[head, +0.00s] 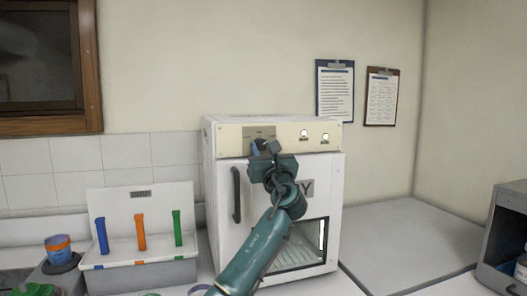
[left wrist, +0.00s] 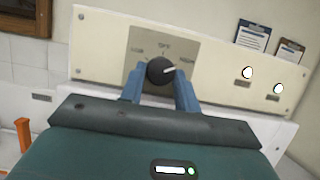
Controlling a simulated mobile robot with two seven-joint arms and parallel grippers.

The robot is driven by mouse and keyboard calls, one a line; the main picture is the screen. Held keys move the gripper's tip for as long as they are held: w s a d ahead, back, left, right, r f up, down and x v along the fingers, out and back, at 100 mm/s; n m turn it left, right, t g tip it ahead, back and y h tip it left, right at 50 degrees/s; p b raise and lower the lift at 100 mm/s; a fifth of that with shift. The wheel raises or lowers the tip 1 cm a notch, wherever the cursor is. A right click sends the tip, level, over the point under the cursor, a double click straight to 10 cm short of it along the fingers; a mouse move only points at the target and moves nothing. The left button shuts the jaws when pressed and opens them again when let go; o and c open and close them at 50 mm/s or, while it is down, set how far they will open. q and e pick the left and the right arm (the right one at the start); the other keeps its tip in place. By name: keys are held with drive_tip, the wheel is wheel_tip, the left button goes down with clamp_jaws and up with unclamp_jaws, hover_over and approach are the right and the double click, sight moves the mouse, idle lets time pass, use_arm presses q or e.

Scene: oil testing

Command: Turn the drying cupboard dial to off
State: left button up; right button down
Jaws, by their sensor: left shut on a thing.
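The drying cupboard (head: 219,230) is a white box with a cream control panel, a dark door handle and a window low in the door. Its black dial (left wrist: 158,71) sits on a grey plate (left wrist: 143,45) marked with "OFF" at the top. The dial's white pointer line points to the right and slightly up, away from the OFF mark. My left gripper (left wrist: 160,88) is shut on the dial, with a blue finger on each side of it. In the head view my left gripper (head: 264,148) largely covers the dial. My right gripper is not in view.
Two white lit indicators (left wrist: 247,72) are right of the dial. A rack (head: 146,225) with blue, orange and green sticks stands left of the cupboard. A grey counter (head: 410,245) is clear at right. Two clipboards (head: 335,91) hang on the wall.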

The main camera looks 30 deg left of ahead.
use_arm(q)
drive_tip(key=shift+c, duration=0.5)
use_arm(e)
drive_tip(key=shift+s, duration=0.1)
